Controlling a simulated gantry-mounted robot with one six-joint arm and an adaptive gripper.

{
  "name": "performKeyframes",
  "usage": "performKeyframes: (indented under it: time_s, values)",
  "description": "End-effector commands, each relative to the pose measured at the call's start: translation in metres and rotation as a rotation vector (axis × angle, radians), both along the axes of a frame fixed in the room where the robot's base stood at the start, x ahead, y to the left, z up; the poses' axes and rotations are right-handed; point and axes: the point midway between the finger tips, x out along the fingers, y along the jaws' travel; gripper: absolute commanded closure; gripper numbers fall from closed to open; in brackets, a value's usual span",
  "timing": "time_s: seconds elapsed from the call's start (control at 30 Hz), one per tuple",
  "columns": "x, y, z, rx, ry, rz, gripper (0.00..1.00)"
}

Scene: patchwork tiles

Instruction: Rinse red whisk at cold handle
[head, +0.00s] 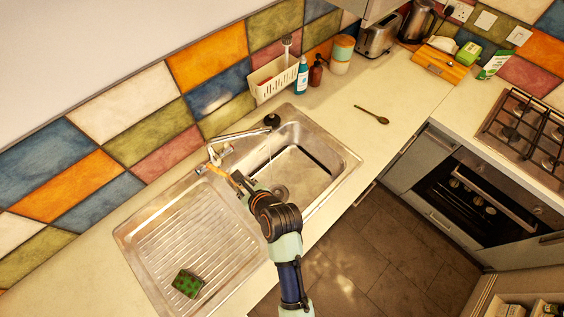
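The steel sink (348,163) has a tap (240,135) at its back edge, with its spout reaching right over the basin. A thin pale line below the spout tip looks like running water. One tap handle (202,169) shows at the left of the tap base; I cannot tell which handle is cold. My gripper (238,182) is just in front of the tap base, near the basin's left edge. A short orange piece (220,171) lies between its tip and the tap; I cannot tell what it is. I cannot make out a red whisk. The gripper's fingers are too small to read.
A green and brown sponge (187,283) lies on the drainboard (175,235). A white caddy (272,82), blue bottle (302,76) and brown bottle (316,72) stand behind the sink.

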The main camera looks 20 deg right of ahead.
Motion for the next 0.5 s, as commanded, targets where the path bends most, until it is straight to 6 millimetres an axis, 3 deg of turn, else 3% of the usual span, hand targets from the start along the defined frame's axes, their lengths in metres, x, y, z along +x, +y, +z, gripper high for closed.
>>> performKeyframes:
  time_s: [0.5]
  values:
    - [0.002, 0.012, 0.000, 0.000, 0.000, 0.001, 0.92]
